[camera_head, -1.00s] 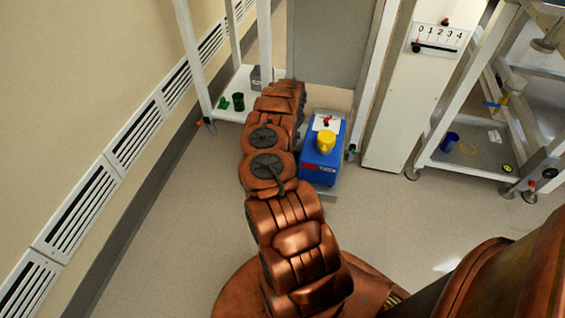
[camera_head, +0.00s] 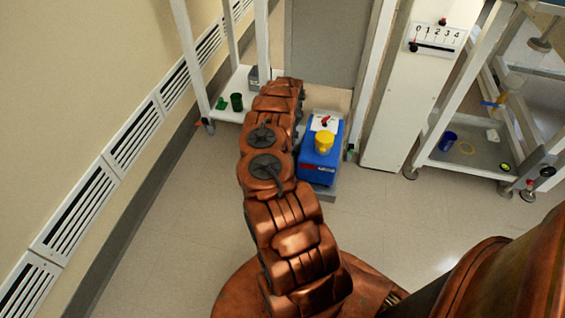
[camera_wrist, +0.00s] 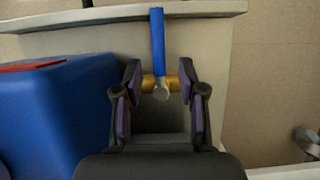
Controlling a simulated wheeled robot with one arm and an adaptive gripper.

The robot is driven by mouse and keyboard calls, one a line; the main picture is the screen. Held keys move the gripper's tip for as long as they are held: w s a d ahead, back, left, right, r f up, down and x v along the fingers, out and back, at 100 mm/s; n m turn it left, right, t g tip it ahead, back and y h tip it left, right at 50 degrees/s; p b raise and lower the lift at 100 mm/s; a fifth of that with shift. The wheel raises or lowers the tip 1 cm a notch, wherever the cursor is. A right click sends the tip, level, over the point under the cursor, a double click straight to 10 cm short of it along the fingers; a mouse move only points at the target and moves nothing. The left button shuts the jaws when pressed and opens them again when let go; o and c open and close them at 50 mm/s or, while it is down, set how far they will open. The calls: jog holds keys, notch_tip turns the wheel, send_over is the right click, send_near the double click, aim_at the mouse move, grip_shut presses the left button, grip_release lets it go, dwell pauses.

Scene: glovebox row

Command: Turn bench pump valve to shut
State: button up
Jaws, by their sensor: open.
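The valve shows in the wrist view with a blue lever handle (camera_wrist: 157,40), a brass body (camera_wrist: 149,83) and a round silver stem end. The lever points straight up in the picture, away from my gripper. My gripper (camera_wrist: 160,72) is open, with one dark finger on each side of the brass body. I cannot tell whether the fingers touch it. The blue pump (camera_head: 317,165), with a yellow cap on top, stands right of my arm in the head view. My arm hides the valve and my gripper there.
The blue pump's side (camera_wrist: 60,110) is close left of my gripper in the wrist view. A white frame (camera_head: 190,60) with green items on its low shelf stands behind left. A white panel (camera_head: 400,110) and wheeled frame (camera_head: 450,100) stand right. Floor in front is clear.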

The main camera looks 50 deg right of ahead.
jog(key=v, duration=1.1)
dwell(0.6)
